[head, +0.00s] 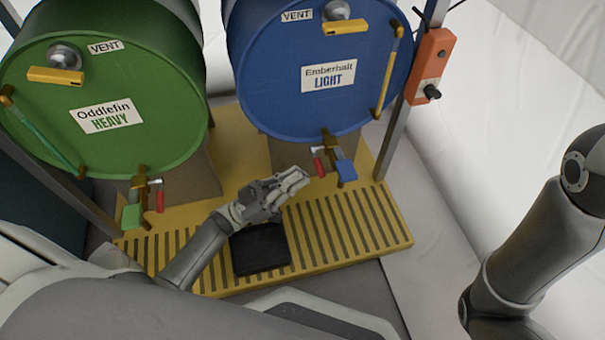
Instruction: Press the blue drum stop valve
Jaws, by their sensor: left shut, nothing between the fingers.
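The blue drum (270,95) lies on its side at the upper middle, with a label reading Emberbalt LIGHT. Its stop valve (334,150) hangs at the bottom of the drum face, with a red handle (319,161) on its left and a blue tab (346,170) on its right. My left gripper (304,177) is shut and empty. In the picture it is just left of and below the red handle; I cannot tell whether they touch. My right arm enters at the right edge, and its gripper is out of view.
A green drum (150,95) labelled Oddlefin HEAVY lies to the left, with its own valve and red handle (160,201). A yellow slatted platform (350,225) spans below, with a black pad (260,250) on it. An orange box (430,65) hangs on a post at right.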

